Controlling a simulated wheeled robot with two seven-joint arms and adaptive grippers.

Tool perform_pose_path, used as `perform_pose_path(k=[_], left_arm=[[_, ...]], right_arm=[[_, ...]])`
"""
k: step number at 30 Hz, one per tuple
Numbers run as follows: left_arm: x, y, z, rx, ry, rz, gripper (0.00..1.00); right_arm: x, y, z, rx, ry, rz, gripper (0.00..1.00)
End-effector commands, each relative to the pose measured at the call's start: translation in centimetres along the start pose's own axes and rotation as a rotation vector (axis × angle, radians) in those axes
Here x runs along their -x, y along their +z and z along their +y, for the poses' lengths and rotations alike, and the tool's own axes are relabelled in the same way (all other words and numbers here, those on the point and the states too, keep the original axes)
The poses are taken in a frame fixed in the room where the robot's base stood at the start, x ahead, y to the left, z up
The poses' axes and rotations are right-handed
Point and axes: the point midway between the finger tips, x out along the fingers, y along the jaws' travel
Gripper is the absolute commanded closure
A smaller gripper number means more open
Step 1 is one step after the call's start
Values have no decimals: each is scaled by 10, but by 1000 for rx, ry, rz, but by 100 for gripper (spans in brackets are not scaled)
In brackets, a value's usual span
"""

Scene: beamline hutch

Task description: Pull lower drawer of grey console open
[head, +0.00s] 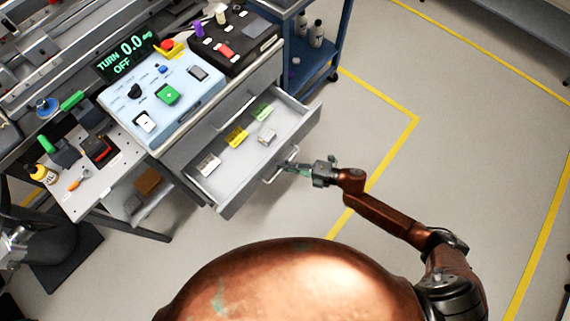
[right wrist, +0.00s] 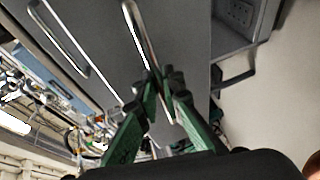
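The grey console has an open drawer (head: 228,206), pulled well out below the control boxes, with its inside showing. My right gripper (head: 291,167) is at this handle, reaching in from the right. In the right wrist view its green fingers (right wrist: 161,82) close around the lower bar handle (right wrist: 134,28), though the contact is partly hidden by the fingers. A second bar handle (right wrist: 57,40) is on the panel beside it. My left gripper is not in view.
A light blue control box (head: 185,85) and a black box (head: 238,47) stand on top. A blue cart (head: 325,45) is beyond the console. The floor in front of the drawer is clear, with yellow lines.

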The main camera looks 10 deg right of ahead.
Motion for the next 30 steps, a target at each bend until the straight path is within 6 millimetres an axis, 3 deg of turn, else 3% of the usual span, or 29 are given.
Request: perform_pose_path(k=[7, 17, 23, 30], left_arm=[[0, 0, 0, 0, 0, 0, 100], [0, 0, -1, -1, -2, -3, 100], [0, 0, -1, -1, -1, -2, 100], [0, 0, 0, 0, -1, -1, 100]], right_arm=[[1, 0, 0, -1, -1, -1, 75], [3, 0, -1, -1, -1, -2, 74], [31, 0, -2, -1, -3, -3, 74], [82, 0, -2, -2, -4, -3, 74]])
